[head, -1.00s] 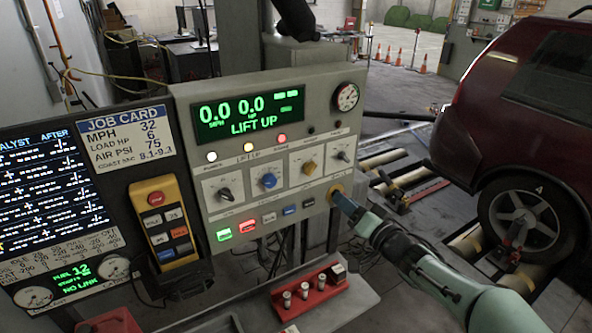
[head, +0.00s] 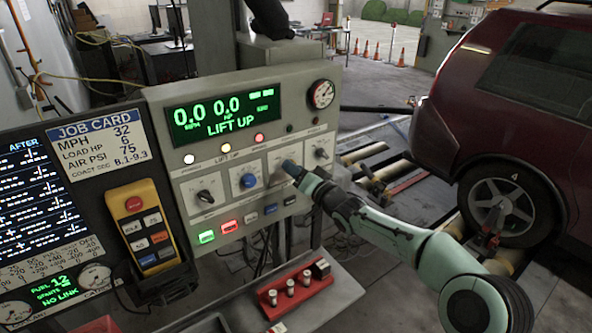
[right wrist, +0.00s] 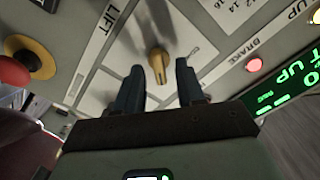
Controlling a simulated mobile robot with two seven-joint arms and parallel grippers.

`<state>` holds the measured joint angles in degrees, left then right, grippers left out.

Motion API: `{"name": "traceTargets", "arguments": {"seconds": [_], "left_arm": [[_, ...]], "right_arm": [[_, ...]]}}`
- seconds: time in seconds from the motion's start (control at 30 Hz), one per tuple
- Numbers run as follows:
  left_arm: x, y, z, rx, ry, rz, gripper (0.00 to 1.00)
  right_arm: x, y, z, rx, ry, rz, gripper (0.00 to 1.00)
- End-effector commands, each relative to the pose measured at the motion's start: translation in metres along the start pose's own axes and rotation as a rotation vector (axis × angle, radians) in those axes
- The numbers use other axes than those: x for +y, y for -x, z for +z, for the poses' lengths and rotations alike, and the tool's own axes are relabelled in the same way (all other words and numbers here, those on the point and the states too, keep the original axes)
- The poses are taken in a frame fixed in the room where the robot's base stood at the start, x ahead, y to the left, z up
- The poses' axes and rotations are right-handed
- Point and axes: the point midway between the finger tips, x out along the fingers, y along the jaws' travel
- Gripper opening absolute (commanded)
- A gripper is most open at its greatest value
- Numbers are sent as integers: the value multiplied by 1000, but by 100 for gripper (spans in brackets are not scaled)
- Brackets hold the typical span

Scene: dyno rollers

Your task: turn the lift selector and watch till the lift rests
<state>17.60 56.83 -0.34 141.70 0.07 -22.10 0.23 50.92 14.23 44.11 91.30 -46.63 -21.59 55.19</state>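The lift selector, a yellow knob (right wrist: 158,64) beside a "LIFT" label, shows in the right wrist view. Its end lies between the fingertips of my right gripper (right wrist: 159,78). The fingers are open, with a visible gap on each side of the knob. In the head view my right gripper (head: 289,167) is at the grey control panel (head: 330,108) and hides the yellow knob. The panel's green display (head: 222,117) reads "LIFT UP", with 0.0 and 0.0. The lift itself cannot be made out clearly. My left gripper is not in view.
A blue knob (head: 248,181) and a dark knob (head: 321,153) flank the gripper. A red button (right wrist: 14,72) on a yellow base is close by. A pendant (head: 142,225) hangs left. A red tray (head: 296,290) lies below. A dark red car (head: 500,85) stands right.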

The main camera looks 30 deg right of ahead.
Motion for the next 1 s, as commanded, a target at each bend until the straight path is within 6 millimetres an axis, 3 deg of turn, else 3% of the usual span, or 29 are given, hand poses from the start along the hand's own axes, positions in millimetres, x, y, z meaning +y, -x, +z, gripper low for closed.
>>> {"name": "traceTargets", "arguments": {"seconds": [0.3,0.33,0.43,0.77,1.0], "left_arm": [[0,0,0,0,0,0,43],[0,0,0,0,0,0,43],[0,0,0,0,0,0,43],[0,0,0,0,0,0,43],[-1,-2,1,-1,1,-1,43]], "right_arm": [[1,-3,0,-1,-1,2,38],[1,-3,0,-1,-1,2,32],[1,-3,0,-1,-1,2,0],[0,-3,1,-1,17,1,0],[-1,-3,1,-1,119,0,0]]}}
